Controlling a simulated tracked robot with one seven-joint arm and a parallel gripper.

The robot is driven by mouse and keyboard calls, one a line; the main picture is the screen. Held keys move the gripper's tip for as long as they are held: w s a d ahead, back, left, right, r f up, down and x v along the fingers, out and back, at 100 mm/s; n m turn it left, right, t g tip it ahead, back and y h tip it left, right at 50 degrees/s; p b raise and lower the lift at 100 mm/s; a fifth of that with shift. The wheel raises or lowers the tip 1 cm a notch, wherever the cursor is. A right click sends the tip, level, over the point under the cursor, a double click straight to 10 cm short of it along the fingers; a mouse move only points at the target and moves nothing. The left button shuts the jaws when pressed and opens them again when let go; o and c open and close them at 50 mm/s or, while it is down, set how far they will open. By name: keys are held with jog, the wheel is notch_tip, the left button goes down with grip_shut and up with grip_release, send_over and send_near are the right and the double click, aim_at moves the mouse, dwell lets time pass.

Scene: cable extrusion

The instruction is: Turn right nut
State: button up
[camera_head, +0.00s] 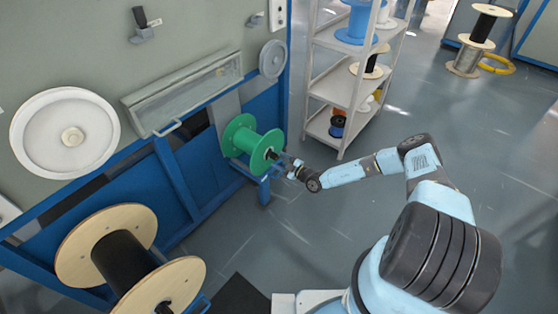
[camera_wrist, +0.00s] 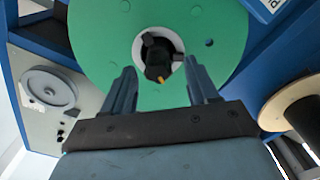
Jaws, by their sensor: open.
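The green spool (camera_head: 248,140) is mounted low on the machine front. In the wrist view its green flange (camera_wrist: 100,45) fills the upper middle. My gripper (camera_wrist: 155,80) is open, with one finger on each side below the nut, and nothing is between the fingers. In the head view my gripper (camera_head: 283,163) is close to the spool's face and hides part of the hub.
A large wooden spool (camera_head: 185,285) with a dark core stands at lower left. A grey shelf rack (camera_head: 335,90) with spools stands just behind my arm. The floor (camera_head: 480,140) to the right is open.

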jog(key=v, duration=1.2)
jog(key=shift+s, duration=0.1)
jog(key=s+d+r+n+g+h, duration=0.2)
jog(key=r+n+g, duration=0.2)
jog(key=r+n, duration=0.85)
jog(key=s+d+r+n+g+h, duration=0.2)
jog(key=r+n+g, duration=0.2)
jog(key=r+n, duration=0.9)
jog(key=s+d+r+n+g+h, duration=0.3)
jog(key=r+n, duration=0.6)
jog(key=r, duration=0.8)
jog(key=s+d+r+n+t+h, duration=0.1)
jog(key=s+r+n+h, duration=0.1)
jog(key=s+r+n, duration=0.55)
jog(key=s+d+r+n+h, duration=0.1)
jog(key=s+r+n+h, duration=0.3)
jog(key=r, duration=0.6)
jog(key=s+d+r+n+t, duration=0.1)
jog(key=s+r+n, duration=0.1)
jog(key=s, duration=0.3)
jog(key=s+d+r+n+t, duration=0.2)
jog(key=s+r+n, duration=0.1)
jog(key=s, duration=0.3)
jog(key=s+d+r+n+t+h, duration=0.1)
jog(key=s+d+r+n, duration=0.1)
jog(key=s+r, duration=0.2)
jog(key=shift+s+r+t, duration=0.3)
jog(key=shift+s+r, duration=0.05)
jog(key=shift+s, duration=0.8)
jog(key=shift+d, duration=0.1)
